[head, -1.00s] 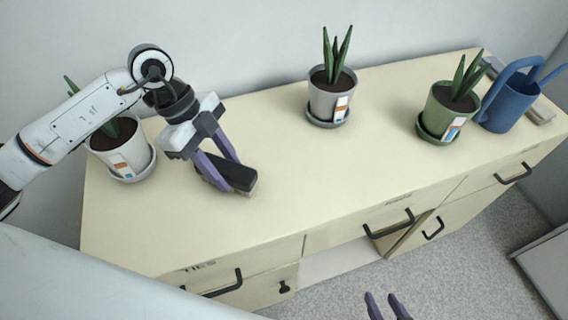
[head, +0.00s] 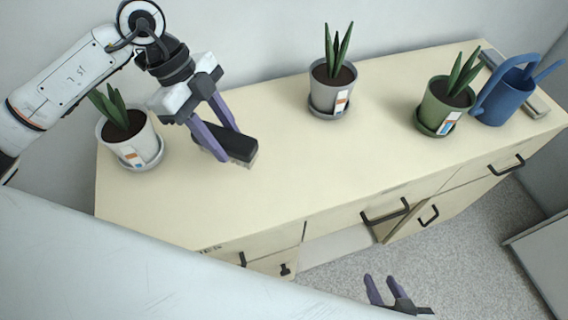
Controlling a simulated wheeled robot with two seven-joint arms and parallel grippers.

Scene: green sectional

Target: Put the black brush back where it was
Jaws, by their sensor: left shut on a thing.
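The black brush (head: 240,146), with pale bristles along its lower edge, is between the purple fingers of my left gripper (head: 226,144). The gripper is shut on it and points down over the left part of the cream cabinet top (head: 290,190). The brush is right of the white plant pot (head: 128,146) and apart from it. I cannot tell whether the brush touches the top or is just above it. My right gripper (head: 386,279) is low in the head view, in front of the cabinet, with its fingers apart and empty.
A grey plant pot (head: 331,92) stands at the back middle, and a green pot (head: 442,112) and blue watering can (head: 506,101) stand at the right. The cabinet top between brush and grey pot is clear. A lower cabinet door (head: 412,222) stands ajar.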

